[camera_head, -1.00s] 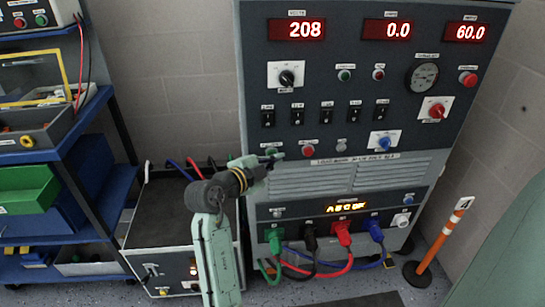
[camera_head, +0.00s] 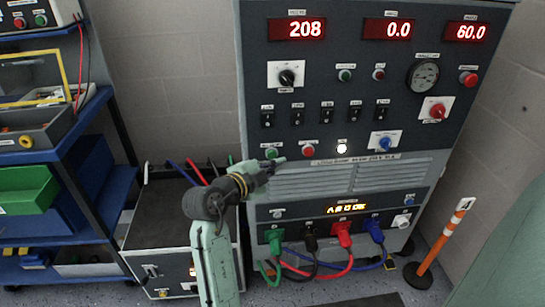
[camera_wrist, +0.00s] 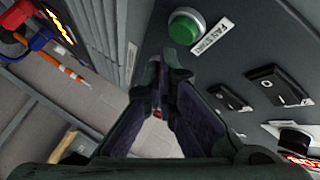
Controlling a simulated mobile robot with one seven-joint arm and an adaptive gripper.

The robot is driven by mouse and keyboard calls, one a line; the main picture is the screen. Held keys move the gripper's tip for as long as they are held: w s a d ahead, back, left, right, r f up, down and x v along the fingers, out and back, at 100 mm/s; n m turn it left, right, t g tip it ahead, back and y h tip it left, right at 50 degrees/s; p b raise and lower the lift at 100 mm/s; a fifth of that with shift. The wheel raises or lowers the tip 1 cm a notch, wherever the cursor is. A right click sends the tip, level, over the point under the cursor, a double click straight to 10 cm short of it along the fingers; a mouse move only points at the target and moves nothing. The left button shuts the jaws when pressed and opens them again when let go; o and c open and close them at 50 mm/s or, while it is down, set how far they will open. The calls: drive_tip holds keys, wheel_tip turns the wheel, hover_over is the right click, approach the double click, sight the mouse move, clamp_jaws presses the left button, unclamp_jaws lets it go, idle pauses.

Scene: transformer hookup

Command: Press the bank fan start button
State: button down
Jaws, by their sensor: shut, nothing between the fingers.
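The green fan start button (camera_head: 271,153) is on the left of the lower row of the grey load bank panel. In the wrist view the green button (camera_wrist: 186,26), with a label reading FAN START, is just beyond my fingertips. My gripper (camera_head: 282,161) is shut and empty, its tips just below and right of the button in the head view. In the wrist view its closed fingertips (camera_wrist: 160,62) look slightly apart from the button; exact depth is hard to tell. A white lamp (camera_head: 341,148) right of the red button (camera_head: 309,152) is lit.
Several black rocker switches (camera_head: 297,116) sit above the button, and a blue knob (camera_head: 381,142) lies to the right. Coloured cables (camera_head: 330,262) plug in below. A blue shelf (camera_head: 100,110) stands left; an orange post (camera_head: 440,245) stands right.

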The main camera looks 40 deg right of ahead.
drive_tip(key=shift+s+a+b, duration=0.15)
drive_tip(key=shift+s+a, duration=0.35)
drive_tip(key=shift+s, duration=0.35)
drive_tip(key=shift+s+a+b, duration=0.1)
drive_tip(key=shift+s+a, duration=0.45)
drive_tip(key=shift+s, duration=0.25)
drive_tip(key=shift+s+a+b, duration=0.15)
drive_tip(key=shift+s+a, duration=0.35)
drive_tip(key=shift+s, duration=0.35)
